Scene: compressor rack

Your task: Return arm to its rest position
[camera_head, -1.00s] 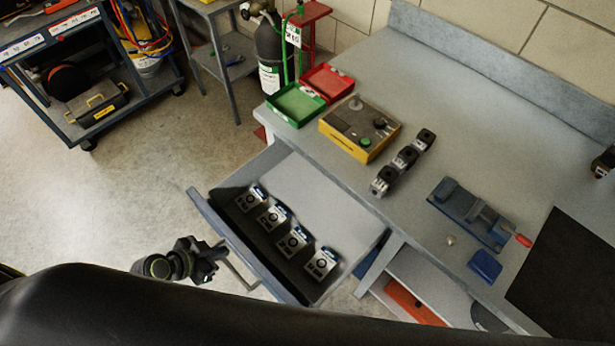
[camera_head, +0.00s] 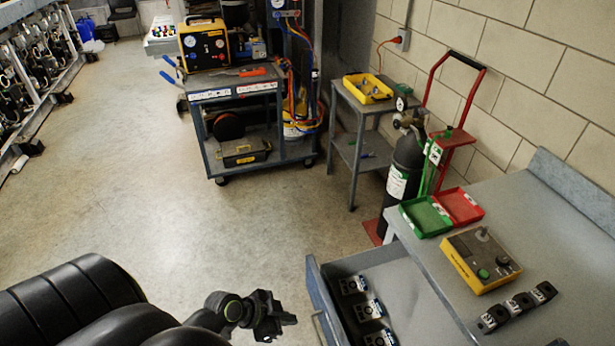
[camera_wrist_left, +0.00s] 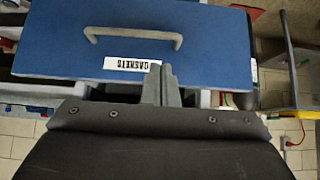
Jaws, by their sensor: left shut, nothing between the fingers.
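My left gripper (camera_head: 272,316) is at the lower middle of the head view, just left of the open drawer's front (camera_head: 324,305). In the left wrist view its fingers (camera_wrist_left: 161,85) are shut with nothing between them. They point at the blue drawer front (camera_wrist_left: 215,45), which has a grey handle (camera_wrist_left: 133,33) and a label reading GASKETS, upside down. The fingertips are apart from the handle. My right gripper is not in view.
The drawer holds several small boxed parts (camera_head: 367,309). The workbench (camera_head: 430,285) carries green (camera_head: 425,217) and red (camera_head: 460,206) trays and a yellow control box (camera_head: 483,262). A gas cylinder (camera_head: 403,170) and a tool cart (camera_head: 240,125) stand behind. Floor to the left is clear.

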